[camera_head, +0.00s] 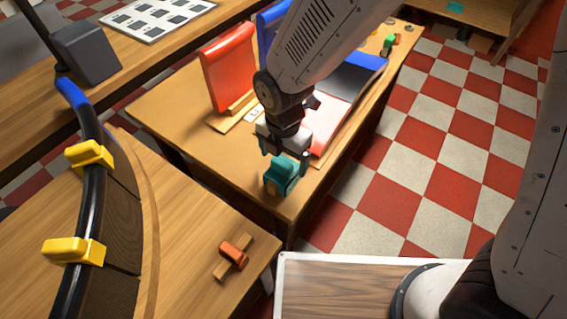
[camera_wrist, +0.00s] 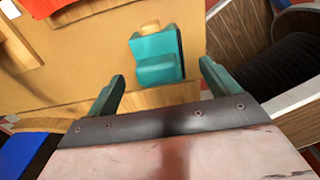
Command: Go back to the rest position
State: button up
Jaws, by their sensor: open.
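My gripper (camera_head: 289,155) hangs from my arm over the near right corner of the middle wooden table (camera_head: 172,112). A teal clamp-like piece (camera_head: 281,176) is just below it at the table's edge. In the wrist view, the two fingers of my gripper (camera_wrist: 160,90) are spread wide apart. The teal piece (camera_wrist: 157,57) lies on the wood beyond the fingertips and shows a gap from each finger. Nothing is held between the fingers.
A red panel (camera_head: 228,66) stands upright on the middle table. A curved black duct piece with yellow clamps (camera_head: 75,250) is on the left, near an orange clamp (camera_head: 233,254). A grey box (camera_head: 86,52) is behind. Checkered floor (camera_head: 440,150) is clear on the right.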

jog(key=shift+r, duration=1.9)
